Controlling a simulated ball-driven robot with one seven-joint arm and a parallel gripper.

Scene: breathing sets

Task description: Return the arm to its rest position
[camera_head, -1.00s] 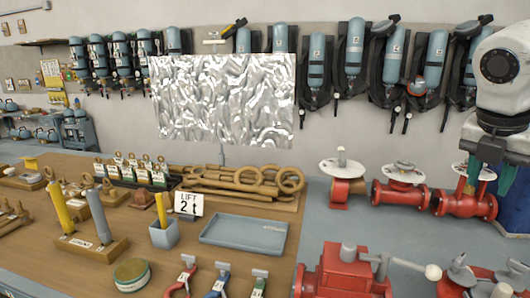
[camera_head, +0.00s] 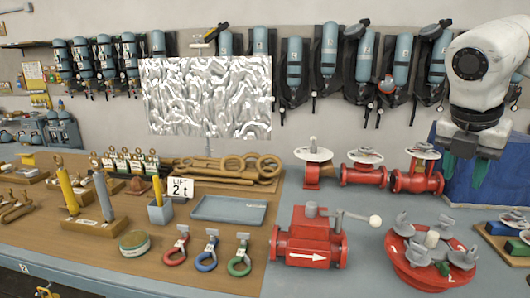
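My arm (camera_head: 483,68) comes in at the upper right of the head view, a white wrist joint over a darker grey hand. My gripper (camera_head: 465,172) hangs downward there with dark green fingers, above the right part of the bench and in front of a blue panel. The two fingers show a gap between them and nothing is seen held. The fingertips are clear of the red valves to the left and below.
Red valves with white handwheels (camera_head: 363,170) stand left of my gripper. A red valve body with a lever (camera_head: 308,240) and a round red flange (camera_head: 428,262) are nearer. A blue tray (camera_head: 229,209) and carabiners (camera_head: 206,255) lie left. Air cylinders (camera_head: 328,55) hang behind.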

